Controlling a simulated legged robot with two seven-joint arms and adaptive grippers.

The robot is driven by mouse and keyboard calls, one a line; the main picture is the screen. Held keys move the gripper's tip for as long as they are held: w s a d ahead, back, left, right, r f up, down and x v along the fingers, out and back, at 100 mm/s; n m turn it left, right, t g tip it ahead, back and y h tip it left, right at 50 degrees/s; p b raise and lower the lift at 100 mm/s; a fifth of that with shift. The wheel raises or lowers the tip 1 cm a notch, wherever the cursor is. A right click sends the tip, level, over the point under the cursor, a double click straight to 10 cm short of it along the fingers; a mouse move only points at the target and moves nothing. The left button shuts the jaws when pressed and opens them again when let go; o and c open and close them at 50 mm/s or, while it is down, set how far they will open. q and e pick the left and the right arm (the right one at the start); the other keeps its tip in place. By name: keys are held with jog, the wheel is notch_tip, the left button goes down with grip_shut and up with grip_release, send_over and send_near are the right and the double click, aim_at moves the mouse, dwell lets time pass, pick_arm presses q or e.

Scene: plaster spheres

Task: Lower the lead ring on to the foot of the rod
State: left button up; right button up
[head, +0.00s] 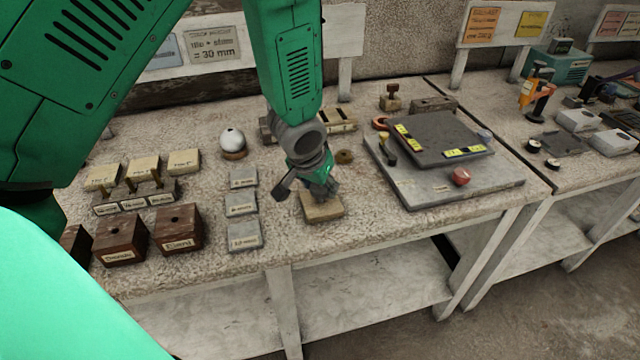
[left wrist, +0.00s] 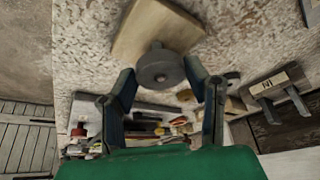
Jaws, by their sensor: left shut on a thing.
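My left gripper (head: 312,193) points down over a pale wooden block (head: 324,210) near the front edge of the table. In the left wrist view, my left gripper (left wrist: 163,78) has its two fingers on either side of the lead ring (left wrist: 160,62), a round dark grey piece, and is shut on it. The wooden block also shows in the left wrist view (left wrist: 146,30), directly behind the ring. A small mark shows at the ring's middle; I cannot tell whether it is the hole or the rod's end. My right gripper is not in view.
Three grey slabs (head: 242,204) lie left of the block, with dark wooden blocks (head: 178,228) further left. A white sphere (head: 232,139) stands behind. A large grey plate (head: 480,187) with a red knob (head: 460,176) lies to the right.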

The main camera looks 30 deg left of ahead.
pick_arm(q)
jog(key=shift+f+b, duration=0.9)
jog(key=shift+f, duration=0.6)
jog(key=o, duration=1.5)
jog(key=shift+o, duration=0.2)
jog(key=shift+r, duration=0.15)
jog(key=shift+r+p, duration=1.95)
jog(key=shift+p, duration=0.05)
jog(key=shift+f, duration=0.1)
